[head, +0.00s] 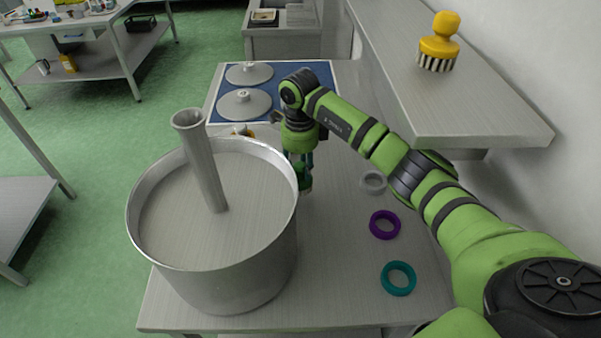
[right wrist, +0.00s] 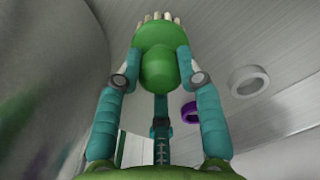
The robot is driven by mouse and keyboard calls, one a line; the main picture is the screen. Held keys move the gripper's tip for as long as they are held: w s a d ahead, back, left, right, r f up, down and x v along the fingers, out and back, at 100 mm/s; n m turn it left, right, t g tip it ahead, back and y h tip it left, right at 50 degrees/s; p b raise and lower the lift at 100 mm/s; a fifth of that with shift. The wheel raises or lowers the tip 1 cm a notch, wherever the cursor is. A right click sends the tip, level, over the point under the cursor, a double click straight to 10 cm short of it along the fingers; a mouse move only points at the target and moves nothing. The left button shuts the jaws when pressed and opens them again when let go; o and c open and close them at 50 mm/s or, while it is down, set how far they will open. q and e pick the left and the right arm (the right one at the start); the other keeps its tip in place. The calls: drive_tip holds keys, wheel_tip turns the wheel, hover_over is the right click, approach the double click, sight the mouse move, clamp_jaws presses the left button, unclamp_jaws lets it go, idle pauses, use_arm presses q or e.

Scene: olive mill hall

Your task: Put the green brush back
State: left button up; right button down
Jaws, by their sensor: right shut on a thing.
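The green brush (right wrist: 160,65) is between the fingers of my right gripper (right wrist: 160,80), knob toward my palm and pale bristles pointing away. In the head view my right gripper (head: 301,165) points down over the counter, just right of the big steel pot. The green brush (head: 304,182) shows there only in part, low between the fingers. I cannot tell whether its bristles touch the counter. A yellow brush (head: 438,45) stands upright, bristles down, on the grey wall shelf (head: 450,105) at the right. My left gripper is not in view.
The steel pot (head: 280,235) with an upright tube (head: 203,165) fills the counter's left. Grey (head: 373,182), purple (head: 385,225) and teal (head: 398,278) rings lie on the right. Steel lids (head: 245,104) lie on a blue surface behind. The shelf overhangs the counter's right side.

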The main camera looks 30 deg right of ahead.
sight(300, 177)
wheel_tip(300, 177, down, 3)
drive_tip(key=shift+f+p, duration=0.15)
drive_tip(key=shift+p, duration=0.4)
drive_tip(key=shift+f, duration=0.3)
drive_tip(key=c, duration=0.8)
unclamp_jaws()
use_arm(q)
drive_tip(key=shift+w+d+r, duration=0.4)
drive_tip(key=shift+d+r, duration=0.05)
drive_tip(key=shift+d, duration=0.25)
